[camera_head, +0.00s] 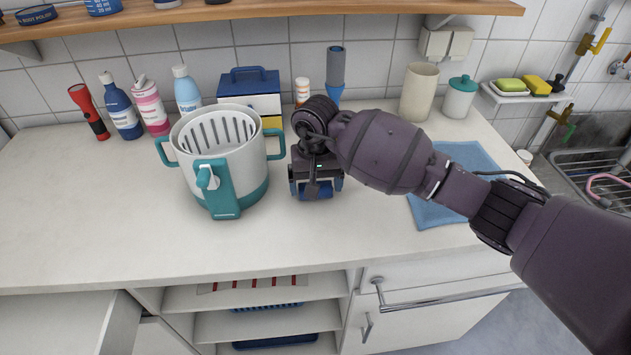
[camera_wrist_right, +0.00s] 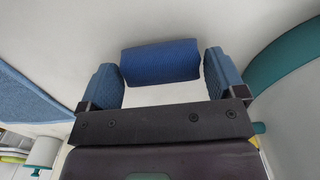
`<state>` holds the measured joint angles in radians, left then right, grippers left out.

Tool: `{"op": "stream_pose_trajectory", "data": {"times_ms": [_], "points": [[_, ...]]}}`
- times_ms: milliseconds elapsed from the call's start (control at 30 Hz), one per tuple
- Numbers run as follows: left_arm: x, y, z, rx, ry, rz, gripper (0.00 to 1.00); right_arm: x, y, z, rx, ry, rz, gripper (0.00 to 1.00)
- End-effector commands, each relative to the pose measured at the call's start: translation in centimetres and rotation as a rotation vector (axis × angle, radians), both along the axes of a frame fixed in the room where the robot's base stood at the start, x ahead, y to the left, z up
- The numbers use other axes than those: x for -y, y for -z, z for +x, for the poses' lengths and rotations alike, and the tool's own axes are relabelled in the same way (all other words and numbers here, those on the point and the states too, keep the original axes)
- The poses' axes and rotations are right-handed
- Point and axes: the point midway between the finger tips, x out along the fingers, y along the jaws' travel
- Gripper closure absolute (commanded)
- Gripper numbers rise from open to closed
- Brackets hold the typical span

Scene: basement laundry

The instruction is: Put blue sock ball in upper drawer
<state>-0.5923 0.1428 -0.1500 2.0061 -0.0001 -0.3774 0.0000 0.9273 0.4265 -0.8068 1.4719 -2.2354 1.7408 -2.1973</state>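The blue sock ball (camera_wrist_right: 160,61) lies on the white counter in the right wrist view, between and slightly beyond the fingertips of my right gripper (camera_wrist_right: 163,80). The gripper is open, with a blue-padded finger on each side of the ball. My left gripper is not in view.
The white and teal pot (camera_head: 228,160) stands just left of the right gripper. A blue cloth (camera_head: 436,212) lies to the right under my arm. Bottles and a box (camera_head: 248,90) line the back. Open shelves (camera_head: 265,322) are below the counter. The counter's front left is clear.

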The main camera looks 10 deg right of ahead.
Motion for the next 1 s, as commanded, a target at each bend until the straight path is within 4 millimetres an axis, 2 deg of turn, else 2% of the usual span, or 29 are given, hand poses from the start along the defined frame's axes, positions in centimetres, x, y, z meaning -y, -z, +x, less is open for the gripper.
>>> {"op": "stream_pose_trajectory", "data": {"times_ms": [67,300,467,800,1000], "points": [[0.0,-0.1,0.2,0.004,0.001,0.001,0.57,0.0,-0.1,0.0,0.001,0.000,0.000,0.00],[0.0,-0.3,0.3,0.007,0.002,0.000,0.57,0.0,-0.2,0.0,0.001,0.000,0.001,0.00],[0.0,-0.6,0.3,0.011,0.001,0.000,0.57,0.0,-1.4,0.1,0.005,-0.001,0.001,0.00],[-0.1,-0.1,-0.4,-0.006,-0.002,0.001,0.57,0.0,-7.7,0.1,0.006,-0.002,-0.001,0.00],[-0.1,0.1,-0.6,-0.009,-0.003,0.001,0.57,0.0,-10.8,0.1,0.004,0.000,0.000,0.00]]}}
